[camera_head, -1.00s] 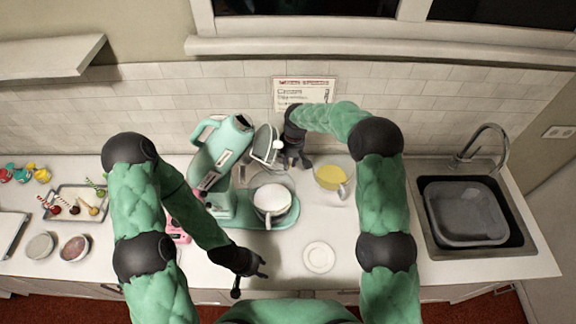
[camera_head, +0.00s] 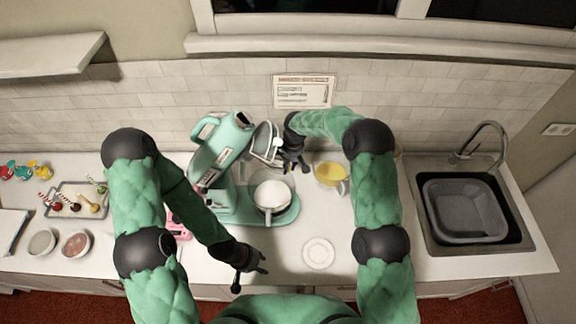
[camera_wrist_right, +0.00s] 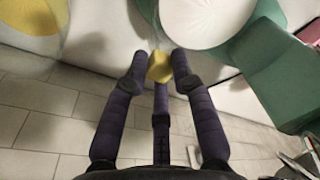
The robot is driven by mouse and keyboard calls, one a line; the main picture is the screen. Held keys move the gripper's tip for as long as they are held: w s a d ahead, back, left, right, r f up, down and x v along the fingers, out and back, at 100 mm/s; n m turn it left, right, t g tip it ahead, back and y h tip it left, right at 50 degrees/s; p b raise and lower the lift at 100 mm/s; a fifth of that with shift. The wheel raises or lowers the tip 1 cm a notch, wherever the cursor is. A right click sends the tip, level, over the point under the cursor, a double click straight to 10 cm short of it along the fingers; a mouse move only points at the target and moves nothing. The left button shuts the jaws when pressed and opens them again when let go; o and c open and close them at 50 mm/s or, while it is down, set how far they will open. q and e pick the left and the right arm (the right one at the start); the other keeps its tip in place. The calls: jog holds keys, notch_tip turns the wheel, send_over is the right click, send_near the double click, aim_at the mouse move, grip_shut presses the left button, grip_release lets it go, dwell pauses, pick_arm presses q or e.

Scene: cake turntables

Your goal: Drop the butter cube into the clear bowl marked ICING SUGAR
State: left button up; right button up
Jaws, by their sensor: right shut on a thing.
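The yellow butter cube (camera_wrist_right: 160,67) is held between the fingertips of my right gripper (camera_wrist_right: 160,72) in the right wrist view. In the head view my right gripper (camera_head: 296,164) is behind the mixer bowl, and the cube is hard to make out. A bowl with white contents (camera_head: 272,196) stands at the mixer; the white also shows in the wrist view (camera_wrist_right: 205,18), beyond the fingertips. A clear bowl with yellow contents (camera_head: 331,174) stands to its right. I cannot read an ICING SUGAR mark on either. My left gripper (camera_head: 252,272) is open and empty at the counter's front.
The green mixer (camera_head: 222,155), head tilted up, stands left of my right gripper. A white saucer (camera_head: 319,253) lies in front, and the sink (camera_head: 465,212) is at right.

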jog(key=shift+f+b, duration=0.25)
jog(key=shift+b, duration=0.05)
jog(key=o, duration=0.7)
jog(key=shift+o, duration=0.2)
jog(key=shift+r, duration=0.1)
jog(key=shift+r+p, duration=0.55)
jog(key=shift+p, duration=0.25)
jog(key=r, duration=0.2)
jog(key=r+b, duration=0.1)
jog(key=r, duration=0.2)
jog(key=d+r+b, duration=0.1)
jog(key=r, duration=0.1)
jog(key=shift+r, duration=0.2)
jog(key=shift+s, duration=0.1)
